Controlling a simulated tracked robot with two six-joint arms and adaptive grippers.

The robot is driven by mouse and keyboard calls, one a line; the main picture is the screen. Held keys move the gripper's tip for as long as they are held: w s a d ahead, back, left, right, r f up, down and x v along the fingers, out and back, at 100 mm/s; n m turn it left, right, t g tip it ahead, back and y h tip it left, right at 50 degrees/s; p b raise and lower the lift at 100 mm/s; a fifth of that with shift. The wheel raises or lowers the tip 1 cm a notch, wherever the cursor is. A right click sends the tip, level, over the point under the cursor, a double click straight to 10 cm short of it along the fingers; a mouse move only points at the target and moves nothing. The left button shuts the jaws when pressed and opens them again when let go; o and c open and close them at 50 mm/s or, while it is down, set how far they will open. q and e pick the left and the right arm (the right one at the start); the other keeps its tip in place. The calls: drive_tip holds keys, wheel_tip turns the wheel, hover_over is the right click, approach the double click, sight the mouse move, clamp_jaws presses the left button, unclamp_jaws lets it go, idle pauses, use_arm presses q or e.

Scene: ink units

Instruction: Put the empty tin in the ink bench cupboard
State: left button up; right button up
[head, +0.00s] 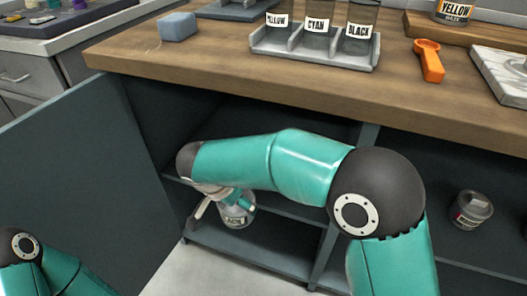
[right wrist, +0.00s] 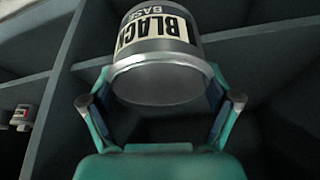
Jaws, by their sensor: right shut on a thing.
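The tin (head: 237,216) is grey with a pale label; in the right wrist view the tin (right wrist: 158,72) reads BLACK BASE, and its round grey end faces that camera. My right gripper (head: 224,197) is shut on it, with one finger on each side in the wrist view (right wrist: 160,100). The ink bench cupboard (head: 265,268) is dark grey-blue, and its door (head: 75,175) stands open at the left. The tin is at the cupboard's left bay, around shelf level. I cannot tell whether it touches a board. My left gripper is out of view; only my left arm shows, low at the left.
A divider (head: 369,137) separates the bays. Another tin (head: 470,212) stands in the right bay. On the wooden worktop (head: 215,55) are a rack (head: 312,60) of labelled jars, a blue block (head: 177,26) and an orange tool (head: 429,62). My right arm hides part of the shelf.

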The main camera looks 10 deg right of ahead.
drive_tip(key=shift+w+a+f, duration=0.1)
drive_tip(key=shift+w+f, duration=0.2)
drive_tip(key=shift+f, duration=0.15)
drive_tip(key=shift+w+d+b, duration=0.2)
drive_tip(key=shift+w+b, duration=0.05)
drive_tip(key=shift+b, duration=0.1)
drive_tip(key=w+d+b, duration=0.1)
drive_tip(key=w+d, duration=0.5)
drive_tip(key=w+d+b, duration=0.1)
drive_tip(key=w+d, duration=0.5)
drive_tip(key=d, duration=0.1)
wheel_tip(320, 180, down, 4)
drive_tip(key=b, duration=0.2)
drive_tip(key=shift+s+a+r+b, duration=0.1)
drive_tip(key=shift+r+b, duration=0.15)
drive_tip(key=shift+b, duration=0.05)
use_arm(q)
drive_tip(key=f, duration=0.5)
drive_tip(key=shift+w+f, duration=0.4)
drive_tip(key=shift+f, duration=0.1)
use_arm(e)
drive_tip(key=o, duration=1.3)
drive_tip(key=shift+o, duration=0.2)
